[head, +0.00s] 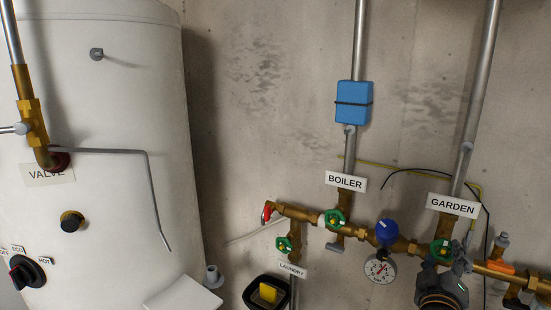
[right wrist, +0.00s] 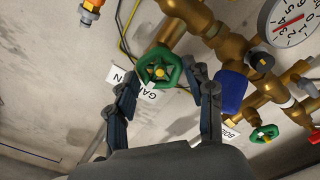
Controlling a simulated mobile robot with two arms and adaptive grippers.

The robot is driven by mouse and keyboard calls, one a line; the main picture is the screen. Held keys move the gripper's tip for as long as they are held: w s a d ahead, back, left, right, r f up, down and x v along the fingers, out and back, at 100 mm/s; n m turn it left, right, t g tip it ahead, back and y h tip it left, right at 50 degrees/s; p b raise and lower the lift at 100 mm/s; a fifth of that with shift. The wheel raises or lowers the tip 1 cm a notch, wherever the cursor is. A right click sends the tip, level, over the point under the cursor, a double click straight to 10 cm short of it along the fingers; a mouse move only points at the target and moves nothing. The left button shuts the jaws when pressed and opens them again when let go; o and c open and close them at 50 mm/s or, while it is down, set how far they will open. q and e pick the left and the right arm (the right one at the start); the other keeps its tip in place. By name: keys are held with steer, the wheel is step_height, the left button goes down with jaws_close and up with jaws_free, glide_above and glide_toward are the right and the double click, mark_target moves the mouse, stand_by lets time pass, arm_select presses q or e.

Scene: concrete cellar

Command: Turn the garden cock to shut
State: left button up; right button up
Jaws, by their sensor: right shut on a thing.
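The garden cock is a green handwheel (head: 438,247) on the brass pipework below the GARDEN label (head: 453,205), low at the right of the head view. My right gripper (head: 447,264) comes up from below and partly covers the wheel. In the right wrist view the green handwheel (right wrist: 159,68) sits between the two dark fingers of my right gripper (right wrist: 165,78), one on each side of its rim, and the gripper is shut on it. How far the cock is turned cannot be told. My left gripper is not in view.
Green boiler cock (head: 334,218) and laundry cock (head: 284,244) are to the left. A blue-capped part (head: 387,232) and a pressure gauge (head: 379,269) sit close by the garden cock. An orange-handled valve (head: 500,267) is just right. A white tank (head: 105,150) fills the left side.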

steer(key=shift+f+m+b, duration=0.15)
steer(key=shift+m+b, duration=0.4)
steer(key=shift+m, duration=1.75)
